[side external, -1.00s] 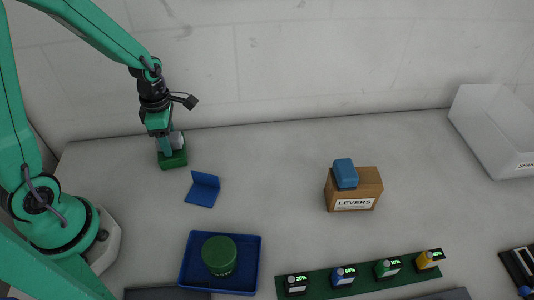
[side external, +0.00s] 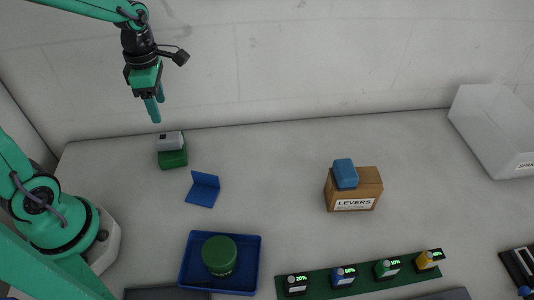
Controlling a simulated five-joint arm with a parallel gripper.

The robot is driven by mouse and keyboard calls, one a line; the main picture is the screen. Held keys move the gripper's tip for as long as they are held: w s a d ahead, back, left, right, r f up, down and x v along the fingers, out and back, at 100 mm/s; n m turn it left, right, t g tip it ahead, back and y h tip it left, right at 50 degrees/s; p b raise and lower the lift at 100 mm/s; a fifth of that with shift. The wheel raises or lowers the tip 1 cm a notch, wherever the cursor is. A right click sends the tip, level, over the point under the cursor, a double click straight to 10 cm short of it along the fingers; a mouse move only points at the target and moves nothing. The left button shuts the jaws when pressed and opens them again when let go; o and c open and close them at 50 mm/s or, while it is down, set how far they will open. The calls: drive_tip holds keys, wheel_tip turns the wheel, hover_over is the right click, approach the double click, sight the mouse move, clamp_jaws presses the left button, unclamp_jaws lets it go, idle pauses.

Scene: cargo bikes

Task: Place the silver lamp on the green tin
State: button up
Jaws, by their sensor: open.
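The silver lamp (side external: 169,140), a small grey boxy thing with a dark spot on its front, rests on top of a green block-shaped tin (side external: 173,159) at the back left of the table. My gripper (side external: 156,110) is above and slightly left of the lamp, clear of it, with its fingers pointing down. It is open and empty. A round green lidded container (side external: 219,252) stands in the blue tray (side external: 188,272) at the front.
A blue angled stand (side external: 203,188) lies right of the tin. A brown LEVERS box (side external: 368,187) carries a blue block (side external: 345,173). A green strip (side external: 357,278) holds several small batteries in front. A white bin (side external: 485,125) stands right.

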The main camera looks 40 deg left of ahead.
drive_tip(key=shift+r, duration=0.55)
drive_tip(key=s+d+r+m+t, duration=0.2)
drive_tip(key=s+r+m, duration=0.2)
drive_tip(key=m, duration=0.9)
drive_tip(key=s+d+r+m+t, duration=0.2)
drive_tip(key=s+r+m+t, duration=0.1)
drive_tip(key=m, duration=1.1)
drive_tip(key=shift+s+d+r+t, duration=0.3)
drive_tip(key=shift+s+r, duration=0.4)
drive_tip(key=shift+r, duration=0.1)
